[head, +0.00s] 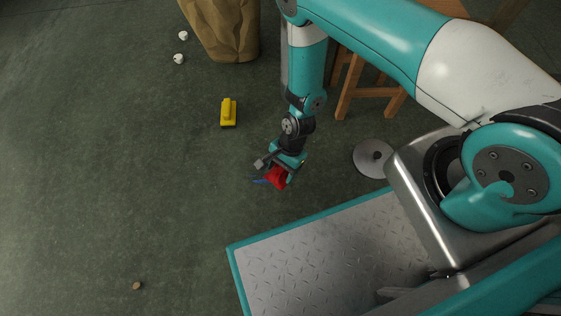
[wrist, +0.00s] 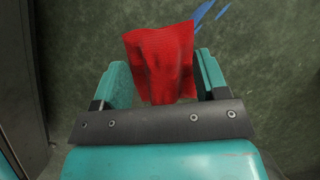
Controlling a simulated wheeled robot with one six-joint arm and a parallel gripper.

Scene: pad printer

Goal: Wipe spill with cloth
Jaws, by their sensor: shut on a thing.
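My gripper (head: 283,168) is low over the floor, just beyond the corner of my base. It is shut on a red cloth (head: 276,178). In the wrist view the bunched cloth (wrist: 160,62) sits between the two teal fingers and sticks out past them. A blue spill (head: 261,181) lies on the green floor right beside the cloth, on its left. In the wrist view blue streaks (wrist: 205,10) show just beyond the cloth's upper right. The cloth may hide part of the spill. I cannot tell whether the cloth touches the floor.
A yellow brush-like block (head: 228,112) lies on the floor beyond the gripper. A grey disc (head: 373,157) and a wooden stool (head: 365,90) are to the right. The left floor is mostly clear.

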